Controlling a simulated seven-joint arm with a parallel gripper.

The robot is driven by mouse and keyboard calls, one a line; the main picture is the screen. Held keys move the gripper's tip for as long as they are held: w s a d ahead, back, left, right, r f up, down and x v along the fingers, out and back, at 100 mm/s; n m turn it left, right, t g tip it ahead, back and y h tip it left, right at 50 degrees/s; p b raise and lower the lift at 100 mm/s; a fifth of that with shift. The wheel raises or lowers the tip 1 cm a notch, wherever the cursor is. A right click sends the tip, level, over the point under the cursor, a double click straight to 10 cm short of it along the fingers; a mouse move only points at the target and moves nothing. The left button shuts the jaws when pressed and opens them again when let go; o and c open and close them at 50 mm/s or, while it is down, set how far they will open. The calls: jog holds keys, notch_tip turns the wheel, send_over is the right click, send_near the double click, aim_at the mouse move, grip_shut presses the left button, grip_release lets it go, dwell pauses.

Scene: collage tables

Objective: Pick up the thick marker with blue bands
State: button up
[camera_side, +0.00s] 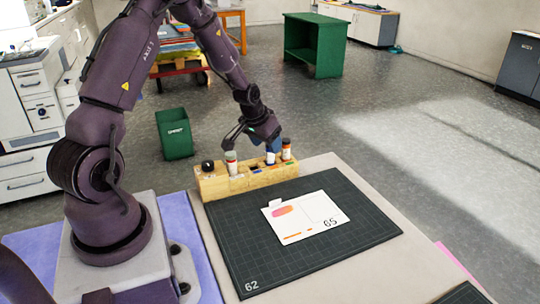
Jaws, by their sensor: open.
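A wooden block holder (248,181) stands at the back left edge of the dark cutting mat, with several items upright in it. A blue and white item (271,152) stands toward its right part; it may be the thick marker with blue bands, but it is too small and partly covered to be sure. My gripper (249,147) is open above the holder, its fingers pointing down. One finger reaches toward the left above a white bottle, and the other side is close to the blue and white item. I cannot tell whether they touch.
A white bottle (231,163), a black-topped item (208,166) and an orange-topped white bottle (286,150) stand in the holder. A white card (306,227) lies on the cutting mat (352,228). The mat is otherwise clear. A green bin (174,136) stands on the floor behind.

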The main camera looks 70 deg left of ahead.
aim_at(270, 153)
jog(key=shift+x, duration=2.7)
jog(key=shift+s+a, duration=0.15)
jog(key=shift+a, duration=0.05)
jog(key=c, duration=1)
